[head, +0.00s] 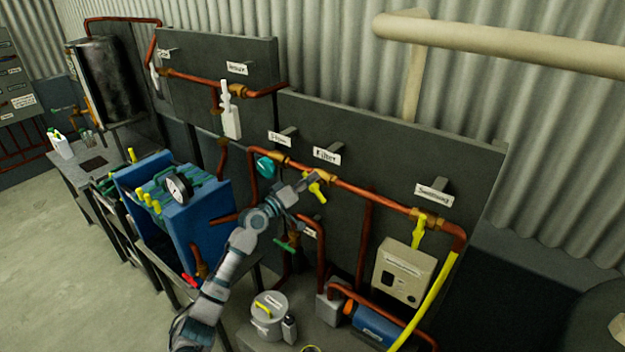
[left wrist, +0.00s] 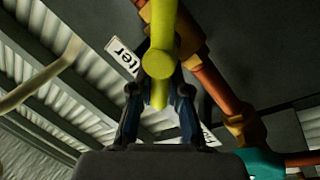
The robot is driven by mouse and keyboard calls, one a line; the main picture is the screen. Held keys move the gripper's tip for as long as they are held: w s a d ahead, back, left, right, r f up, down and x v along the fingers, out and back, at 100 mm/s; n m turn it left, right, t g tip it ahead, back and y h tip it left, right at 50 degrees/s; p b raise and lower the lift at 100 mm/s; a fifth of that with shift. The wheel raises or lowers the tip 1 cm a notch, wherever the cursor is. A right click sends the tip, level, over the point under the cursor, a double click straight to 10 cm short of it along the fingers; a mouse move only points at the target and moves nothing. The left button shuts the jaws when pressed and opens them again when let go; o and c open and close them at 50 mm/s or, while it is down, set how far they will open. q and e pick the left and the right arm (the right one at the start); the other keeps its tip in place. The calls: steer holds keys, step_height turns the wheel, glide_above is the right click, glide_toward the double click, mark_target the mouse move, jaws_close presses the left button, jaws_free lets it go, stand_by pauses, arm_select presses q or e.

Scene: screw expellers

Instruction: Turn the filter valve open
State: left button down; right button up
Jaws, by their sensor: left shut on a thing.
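The filter valve has a yellow handle (head: 316,188) on the copper pipe, below the "Filter" label (head: 327,156). In the left wrist view the yellow handle (left wrist: 160,62) stands between the two dark fingers, with part of the "Filter" label (left wrist: 122,58) beside it. My left gripper (head: 308,183) reaches up to this handle from the lower left. In the left wrist view my left gripper (left wrist: 160,103) is shut on the handle. The fingers cover part of the handle in the head view. My right gripper is not in view.
A second yellow valve handle (head: 418,232) hangs under the "Swimming"-like label at right. A teal part (head: 265,167) sits on the pipe at left. A beige box (head: 403,272), a grey pot (head: 268,315) and a blue filter press (head: 205,225) stand near my left arm.

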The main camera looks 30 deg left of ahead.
arm_select(q)
steer(key=n, duration=0.2)
steer(key=f+n+y+p, duration=0.1)
steer(key=shift+a+t, duration=0.25)
steer(key=shift+t, duration=0.05)
steer(key=shift+n+p, duration=0.35)
steer(key=shift+n, duration=0.45)
steer(key=n+y+p, duration=0.1)
steer(key=n, duration=0.1)
steer(key=f+n+y+p, duration=0.1)
steer(key=n, duration=0.1)
steer(key=n+p, duration=0.2)
steer(key=n, duration=0.1)
steer(key=shift+a+f+t+y, duration=0.2)
steer(key=shift+f+t+y, duration=0.15)
steer(key=shift+t+y, duration=0.05)
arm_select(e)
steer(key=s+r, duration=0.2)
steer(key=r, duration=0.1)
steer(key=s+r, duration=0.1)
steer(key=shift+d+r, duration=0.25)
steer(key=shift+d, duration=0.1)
arm_select(q)
steer(key=shift+f, duration=0.1)
steer(key=c, duration=1.1)
jaws_free()
steer(key=shift+a, duration=0.2)
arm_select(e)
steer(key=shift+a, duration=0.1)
